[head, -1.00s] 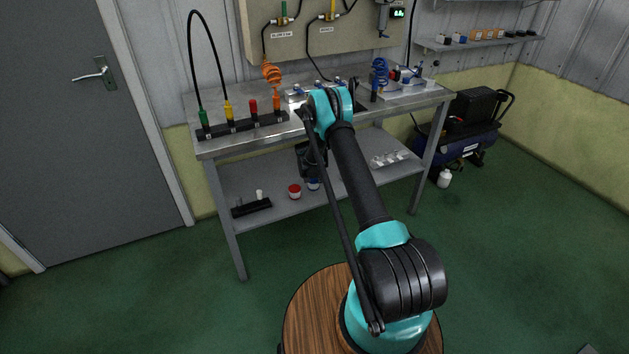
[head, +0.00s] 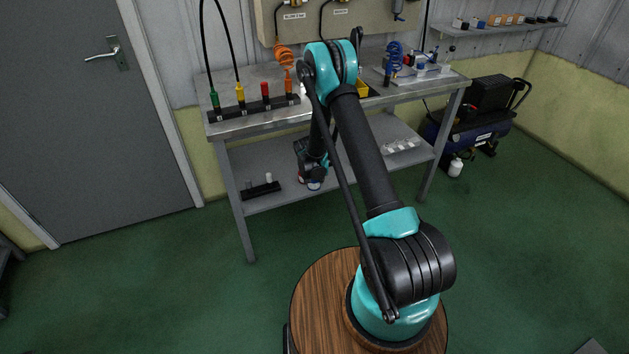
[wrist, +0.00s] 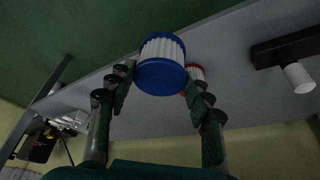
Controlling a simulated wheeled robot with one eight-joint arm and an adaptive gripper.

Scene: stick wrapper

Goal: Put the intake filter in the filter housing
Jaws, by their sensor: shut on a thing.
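My gripper (wrist: 158,84) is shut on a pleated white filter with blue end caps (wrist: 161,74), held between the fingertips in the wrist view. In the head view, the blue-and-white filter (head: 314,185) shows just below my gripper, at the lower shelf. I cannot tell whether it still touches the shelf. A similar filter with red caps (wrist: 196,72) stands close by, partly hidden behind a finger in the wrist view. I cannot clearly make out the filter housing in these frames.
The lower shelf (head: 262,160) holds a black block with pale pegs (head: 260,190) at left and small pale parts (head: 400,146) at right. The bench top (head: 262,117) is close above the shelf. A compressor (head: 480,130) stands on the floor at right.

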